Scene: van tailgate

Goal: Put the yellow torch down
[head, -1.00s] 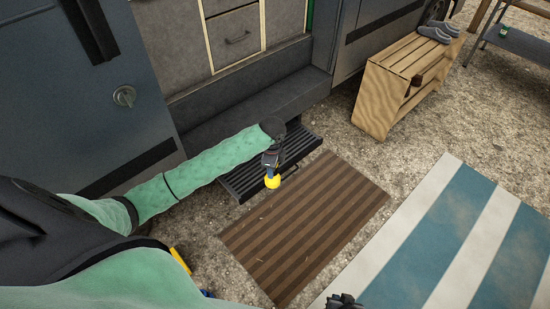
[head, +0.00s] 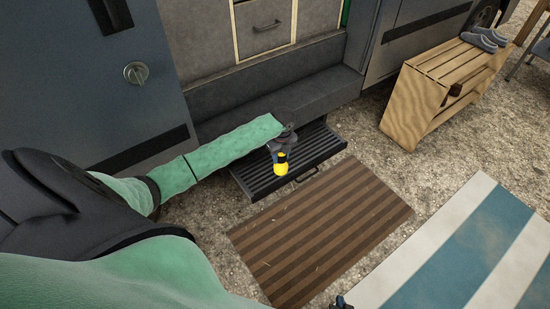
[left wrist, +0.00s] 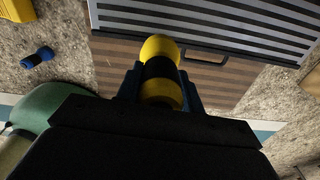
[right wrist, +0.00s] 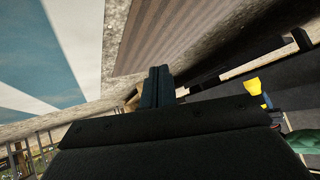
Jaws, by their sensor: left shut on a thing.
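The yellow torch (head: 281,168), with a dark band, is in the jaws of my left gripper (head: 281,157). In the head view it shows over the front part of the black ribbed step (head: 262,181) below the van doorway. I cannot tell whether it touches the step. In the left wrist view the torch (left wrist: 160,50) sits between the two fingers, its yellow end pointing away. The torch (right wrist: 252,87) also shows at the right of the right wrist view. My right gripper (right wrist: 158,86) has its fingers together with nothing between them; only its tip shows at the head view's bottom edge.
A brown striped mat (head: 320,230) lies before the step, with a blue and white striped rug (head: 455,255) to its right. A wooden crate bench (head: 415,110) bears grey slippers (head: 483,40). A small blue object (left wrist: 37,58) lies on gravel. The van door (head: 80,90) stands at left.

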